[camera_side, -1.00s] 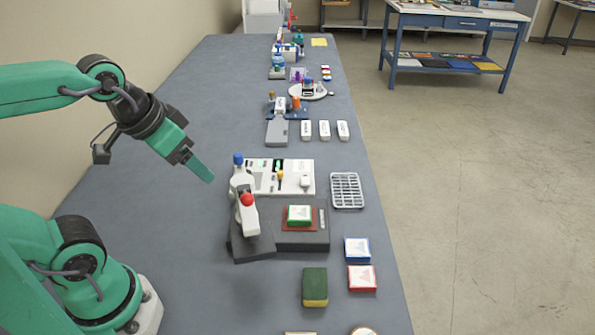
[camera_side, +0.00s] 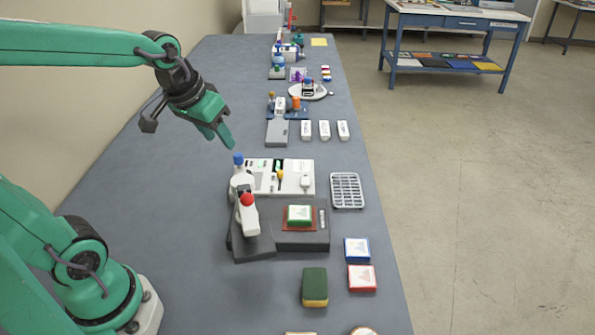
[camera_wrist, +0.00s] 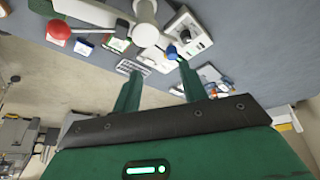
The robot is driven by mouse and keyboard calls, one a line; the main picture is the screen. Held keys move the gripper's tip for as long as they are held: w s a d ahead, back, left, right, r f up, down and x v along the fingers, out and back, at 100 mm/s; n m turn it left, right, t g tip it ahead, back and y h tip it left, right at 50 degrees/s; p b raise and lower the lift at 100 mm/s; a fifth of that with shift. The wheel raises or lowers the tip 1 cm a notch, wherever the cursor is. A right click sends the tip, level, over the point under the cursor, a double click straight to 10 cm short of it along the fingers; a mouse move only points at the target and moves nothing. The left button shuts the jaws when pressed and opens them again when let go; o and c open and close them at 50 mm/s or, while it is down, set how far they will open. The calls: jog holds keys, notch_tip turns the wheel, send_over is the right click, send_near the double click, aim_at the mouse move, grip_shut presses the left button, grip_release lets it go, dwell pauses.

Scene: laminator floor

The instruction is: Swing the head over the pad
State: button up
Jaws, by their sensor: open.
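The press has a white swing head (camera_side: 248,220) with a red knob (camera_side: 246,199) on it and a blue knob (camera_side: 238,158) behind. The head lies over the left part of the dark base (camera_side: 305,241), to the left of the red-brown pad (camera_side: 314,226). A green-and-white block (camera_side: 299,214) sits on the pad. My gripper (camera_side: 222,140) is open and empty, above and just left of the blue knob. In the wrist view, the blue knob (camera_wrist: 172,52) appears just beyond my fingertips (camera_wrist: 158,74); the red knob (camera_wrist: 57,29) is at upper left.
A white control panel (camera_side: 293,185) stands behind the pad, with a wire rack (camera_side: 347,191) to its right. Blue (camera_side: 357,250) and red (camera_side: 361,278) blocks and a green-yellow sponge (camera_side: 315,287) lie in front. The bench left of the press is clear.

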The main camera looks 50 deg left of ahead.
aim_at(238, 155)
jog(key=w+a, duration=0.1)
jog(key=w+a+f, duration=0.1)
jog(key=w, duration=0.1)
jog(key=shift+n, duration=0.4)
jog(key=shift+s+a+x, duration=0.1)
jog(key=shift+x, duration=1.85)
jog(key=shift+s+a+x, duration=0.1)
jog(key=shift+x, duration=1.8)
jog(key=shift+f, duration=0.1)
grip_shut()
